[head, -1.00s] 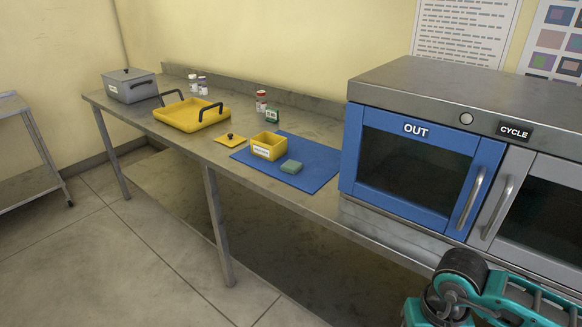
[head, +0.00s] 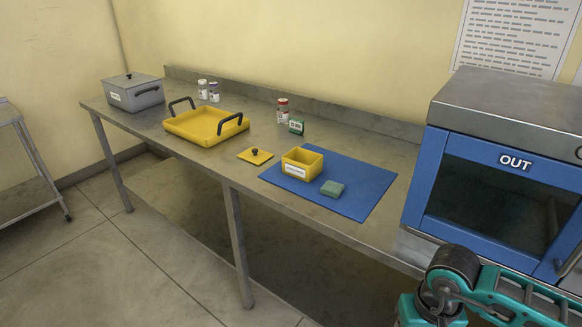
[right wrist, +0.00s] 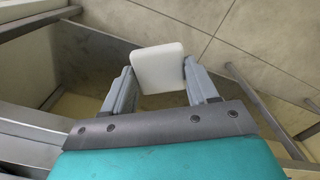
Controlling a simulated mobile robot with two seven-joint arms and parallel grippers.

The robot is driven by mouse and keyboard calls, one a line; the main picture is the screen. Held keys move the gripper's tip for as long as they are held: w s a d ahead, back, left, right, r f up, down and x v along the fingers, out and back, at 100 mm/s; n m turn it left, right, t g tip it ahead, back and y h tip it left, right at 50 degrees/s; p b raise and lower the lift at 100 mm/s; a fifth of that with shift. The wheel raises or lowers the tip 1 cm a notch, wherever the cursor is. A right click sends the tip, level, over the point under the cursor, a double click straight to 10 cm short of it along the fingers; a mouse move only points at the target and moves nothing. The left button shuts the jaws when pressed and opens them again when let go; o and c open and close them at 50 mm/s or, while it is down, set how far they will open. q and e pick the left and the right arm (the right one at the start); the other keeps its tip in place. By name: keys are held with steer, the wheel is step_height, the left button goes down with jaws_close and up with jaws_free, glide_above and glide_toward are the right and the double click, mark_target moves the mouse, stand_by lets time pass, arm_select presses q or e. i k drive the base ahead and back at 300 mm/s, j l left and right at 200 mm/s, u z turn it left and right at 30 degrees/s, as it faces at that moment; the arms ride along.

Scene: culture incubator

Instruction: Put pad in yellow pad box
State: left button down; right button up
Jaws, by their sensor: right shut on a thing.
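The open yellow box (head: 301,165), with a white label on its front, stands on the blue mat (head: 362,185) in the head view. A grey-green block (head: 332,188) lies on the mat, right of the box. In the right wrist view my right gripper (right wrist: 158,78) is shut on a white pad (right wrist: 158,62) with rounded corners, held clear above the floor. The head view shows only part of my right arm at lower right, not its gripper. The box is out of the wrist view. My left gripper is in neither view.
A small yellow lid (head: 255,156) lies left of the mat. A yellow tray (head: 205,127), a grey lidded box (head: 134,92), bottles (head: 282,110) and a small green box (head: 296,127) stand farther along the bench. The blue OUT incubator door (head: 497,190) is at right.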

mark_target(303, 171)
steer(key=i+j, duration=0.2)
steer(key=j, duration=0.15)
steer(key=i+j, duration=0.2)
steer(key=j, duration=0.2)
steer(key=i+j, duration=0.15)
steer(key=j, duration=0.2)
steer(key=i+j, duration=0.2)
steer(key=j, duration=0.2)
